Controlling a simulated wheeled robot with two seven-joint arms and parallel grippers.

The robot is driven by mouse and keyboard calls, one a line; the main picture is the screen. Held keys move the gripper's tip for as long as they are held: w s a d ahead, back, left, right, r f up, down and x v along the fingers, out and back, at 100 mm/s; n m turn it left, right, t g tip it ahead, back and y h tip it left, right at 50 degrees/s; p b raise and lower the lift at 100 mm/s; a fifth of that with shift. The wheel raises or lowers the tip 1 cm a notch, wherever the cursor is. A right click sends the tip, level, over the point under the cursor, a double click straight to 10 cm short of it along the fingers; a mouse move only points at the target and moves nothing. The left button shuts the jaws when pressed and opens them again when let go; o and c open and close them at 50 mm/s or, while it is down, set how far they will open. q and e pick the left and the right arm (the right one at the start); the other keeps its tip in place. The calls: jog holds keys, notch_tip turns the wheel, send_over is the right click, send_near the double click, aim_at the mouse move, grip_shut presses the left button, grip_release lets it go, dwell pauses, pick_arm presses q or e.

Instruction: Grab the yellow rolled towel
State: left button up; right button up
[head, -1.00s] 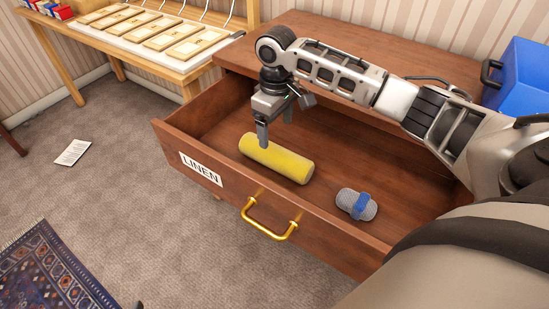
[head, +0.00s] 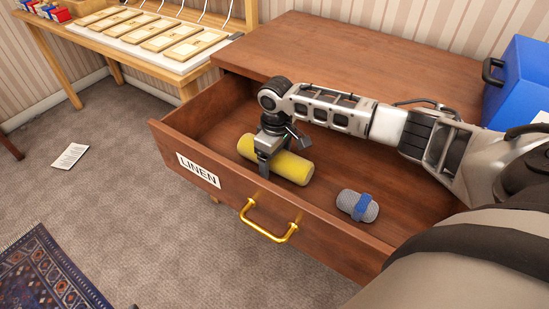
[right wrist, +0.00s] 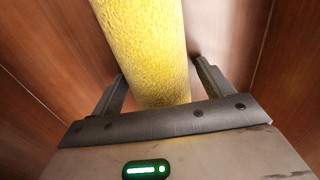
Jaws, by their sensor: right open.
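The yellow rolled towel (head: 285,165) lies in the open drawer marked LINEN (head: 200,170). My right gripper (head: 265,170) is down over the towel's left part, its fingers pointing down. In the right wrist view the towel (right wrist: 145,45) runs between the two open fingers (right wrist: 158,88), with one finger on each side. A gap shows between the towel and the right finger; the left finger is close to the towel, and I cannot tell if it touches. My left gripper is not in view.
A grey roll with a blue band (head: 358,206) lies in the drawer to the right of the towel. The drawer has a brass handle (head: 268,222) in front. A blue box (head: 520,85) stands at the right. A wooden bench (head: 150,40) stands at the back left.

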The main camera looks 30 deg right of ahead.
jog(key=c, duration=1.1)
jog(key=shift+c, duration=0.2)
